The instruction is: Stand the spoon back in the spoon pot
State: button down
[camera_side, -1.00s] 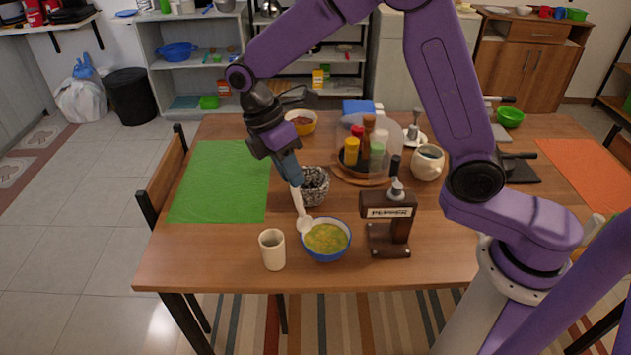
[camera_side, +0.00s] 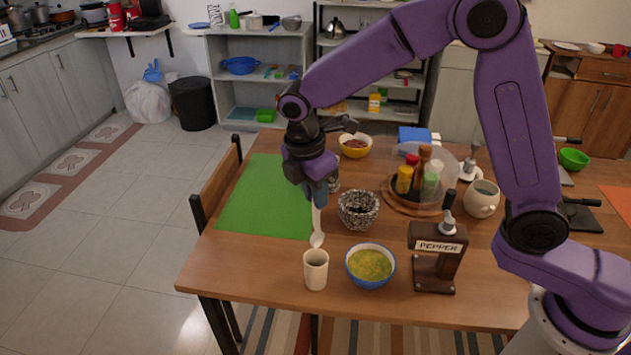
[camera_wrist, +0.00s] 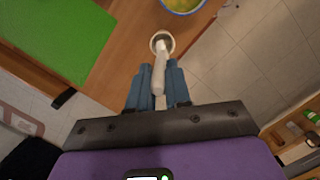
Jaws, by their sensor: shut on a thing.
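My gripper (camera_side: 317,198) is shut on the handle of a white spoon (camera_side: 317,225). The spoon hangs nearly upright with its bowl end down. In the side view its bowl is just above the rim of the cream spoon pot (camera_side: 316,272); I cannot tell whether it is over the opening or slightly behind it. In the wrist view the spoon (camera_wrist: 159,68) runs from between the blue fingers (camera_wrist: 158,88) towards the pot (camera_wrist: 168,36), covering part of its mouth. The pot stands upright on the table.
A blue bowl of soup (camera_side: 370,266) stands just right of the pot, with the pepper dispenser (camera_side: 436,262) beyond it. A speckled dark bowl (camera_side: 358,212) is behind. A green mat (camera_side: 265,205) lies at left. The table's front edge is close to the pot.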

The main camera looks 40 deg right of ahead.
aim_at(317, 232)
jog(key=shift+f, duration=3.95)
jog(key=c, duration=1)
grip_release()
jog(key=a+r, duration=0.1)
jog(key=r, duration=0.4)
jog(key=a+r, duration=0.1)
jog(key=r, duration=0.5)
jog(key=a+r, duration=0.1)
jog(key=r, duration=0.5)
jog(key=shift+s+a, duration=0.1)
jog(key=shift+s, duration=0.1)
